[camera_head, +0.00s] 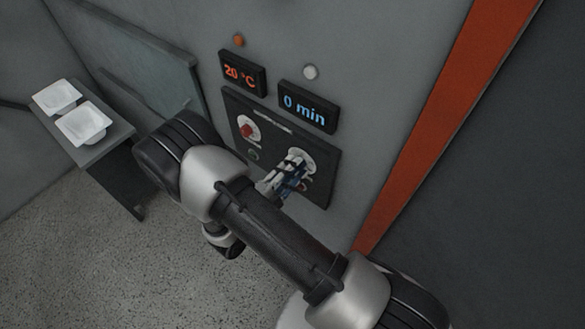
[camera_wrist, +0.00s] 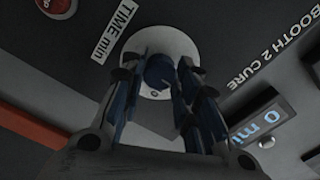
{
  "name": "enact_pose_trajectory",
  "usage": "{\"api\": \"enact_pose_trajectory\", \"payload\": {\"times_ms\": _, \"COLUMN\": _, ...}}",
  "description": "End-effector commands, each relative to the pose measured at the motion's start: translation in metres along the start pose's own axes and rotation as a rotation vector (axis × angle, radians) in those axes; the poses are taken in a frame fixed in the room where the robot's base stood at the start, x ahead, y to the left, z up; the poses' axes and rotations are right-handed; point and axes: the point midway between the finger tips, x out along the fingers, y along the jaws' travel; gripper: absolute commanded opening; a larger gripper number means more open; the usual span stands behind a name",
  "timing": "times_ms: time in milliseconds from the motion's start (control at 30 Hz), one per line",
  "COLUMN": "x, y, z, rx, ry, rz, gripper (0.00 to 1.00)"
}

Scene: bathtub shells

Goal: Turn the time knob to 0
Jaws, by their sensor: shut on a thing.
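The time knob is a blue knob (camera_wrist: 159,72) on a round white dial (camera_wrist: 181,45), under the label "TIME min" in the wrist view. My gripper (camera_wrist: 160,78) has its fingers on both sides of the knob and is shut on it. In the head view my gripper (camera_head: 291,178) reaches the right dial (camera_head: 303,157) of the dark control panel (camera_head: 320,192) and hides most of the knob. The time display (camera_head: 305,107) above the panel reads "0 min" in blue.
A red knob (camera_head: 247,130) on a white dial sits left on the panel. The temperature display (camera_head: 242,73) reads "20 °C". Two white shells (camera_head: 82,124) stand on a bench (camera_head: 122,133) at the left. An orange strip (camera_head: 430,105) runs down the wall at right.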

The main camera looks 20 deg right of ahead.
Motion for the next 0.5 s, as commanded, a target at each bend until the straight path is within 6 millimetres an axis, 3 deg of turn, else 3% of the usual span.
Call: {"api": "enact_pose_trajectory", "payload": {"times_ms": 500, "x": -0.0001, "y": -0.0001, "z": 0.0002, "rx": -0.037, "ry": -0.001, "rz": -0.001, "gripper": 0.05}}
